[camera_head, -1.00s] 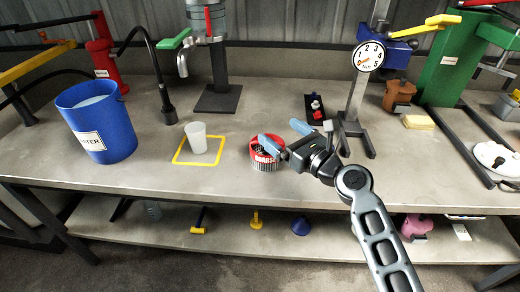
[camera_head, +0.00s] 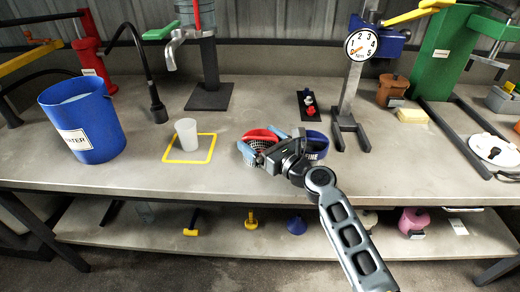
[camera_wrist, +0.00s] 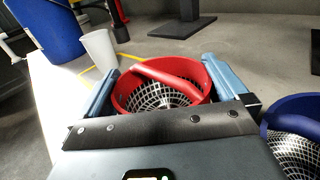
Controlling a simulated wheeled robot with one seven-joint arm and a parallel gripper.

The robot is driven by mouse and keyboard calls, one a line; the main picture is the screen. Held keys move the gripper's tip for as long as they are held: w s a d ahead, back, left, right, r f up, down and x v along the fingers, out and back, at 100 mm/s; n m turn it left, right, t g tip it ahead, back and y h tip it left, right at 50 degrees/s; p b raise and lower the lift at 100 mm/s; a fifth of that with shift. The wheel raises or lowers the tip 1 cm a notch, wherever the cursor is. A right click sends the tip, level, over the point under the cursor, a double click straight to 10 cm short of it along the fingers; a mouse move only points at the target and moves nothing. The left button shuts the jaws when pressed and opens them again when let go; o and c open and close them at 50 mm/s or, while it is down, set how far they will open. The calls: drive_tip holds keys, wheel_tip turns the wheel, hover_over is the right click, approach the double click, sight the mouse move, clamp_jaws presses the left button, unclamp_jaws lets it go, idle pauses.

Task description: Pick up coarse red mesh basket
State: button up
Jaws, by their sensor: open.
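The red mesh basket (camera_head: 258,134) stands on the bench, right of the yellow square outline. Its red rim, curved red handle and pale open mesh show in the wrist view (camera_wrist: 166,74). My gripper (camera_head: 263,143) is open at the basket, with one blue finger on each side of it. In the wrist view my gripper (camera_wrist: 157,70) has the basket between its fingers, with a gap at the left finger; I cannot tell whether the right finger touches. The gripper body hides the basket's near lower part.
A blue basket marked FINE (camera_head: 316,148) stands close on the right, partly behind my wrist. A translucent cup (camera_head: 187,135) stands in the yellow outline (camera_head: 170,158). A blue bucket (camera_head: 84,125) is at left, a dial stand (camera_head: 345,105) behind right. Bench is clear before the cup.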

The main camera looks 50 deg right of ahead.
drive_tip(key=shift+w+d, duration=0.1)
drive_tip(key=shift+w, duration=0.7)
drive_tip(key=c, duration=1)
